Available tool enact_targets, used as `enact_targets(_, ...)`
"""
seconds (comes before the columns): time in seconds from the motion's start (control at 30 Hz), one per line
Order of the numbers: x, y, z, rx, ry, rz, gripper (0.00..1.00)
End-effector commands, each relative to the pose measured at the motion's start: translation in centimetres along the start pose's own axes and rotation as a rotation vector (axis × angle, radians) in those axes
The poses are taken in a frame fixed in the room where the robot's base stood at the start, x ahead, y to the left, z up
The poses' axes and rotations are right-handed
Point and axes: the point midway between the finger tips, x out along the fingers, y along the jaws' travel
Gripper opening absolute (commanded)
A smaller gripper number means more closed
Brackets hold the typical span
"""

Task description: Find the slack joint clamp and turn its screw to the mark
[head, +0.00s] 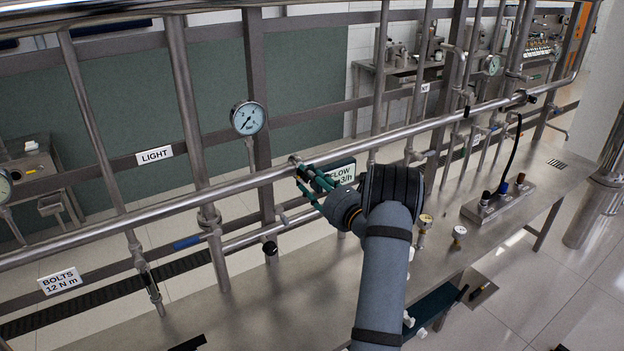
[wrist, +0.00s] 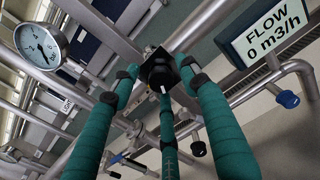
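In the wrist view, a black knob-like screw head (wrist: 158,72) with a short white line sits on a pipe joint at the centre. The three teal fingers of my gripper (wrist: 160,84) spread around it. A gap shows between it and the left finger; the right fingertip overlaps it in the picture, so I cannot tell whether they touch. In the head view, my gripper (head: 309,178) is at the long horizontal pipe (head: 240,184), beside a small clamp (head: 295,160) mostly hidden by the fingers. I cannot tell which clamp is slack; no target mark is clear.
The FLOW display (head: 341,173) is close behind my gripper; in the wrist view the display (wrist: 264,32) reads 0 m3/h. Upright pipes (head: 190,110) stand nearby. A steel bench (head: 290,300) lies below, with a connector block (head: 498,203) at right.

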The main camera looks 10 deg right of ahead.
Motion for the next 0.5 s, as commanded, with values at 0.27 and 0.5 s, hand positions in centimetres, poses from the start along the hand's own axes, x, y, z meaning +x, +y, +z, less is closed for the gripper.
enact_targets(0.27,-0.03,0.01,0.01,0.000,0.000,0.000,0.29)
enact_targets(0.5,-0.03,-0.02,0.05,0.000,-0.001,0.000,0.15)
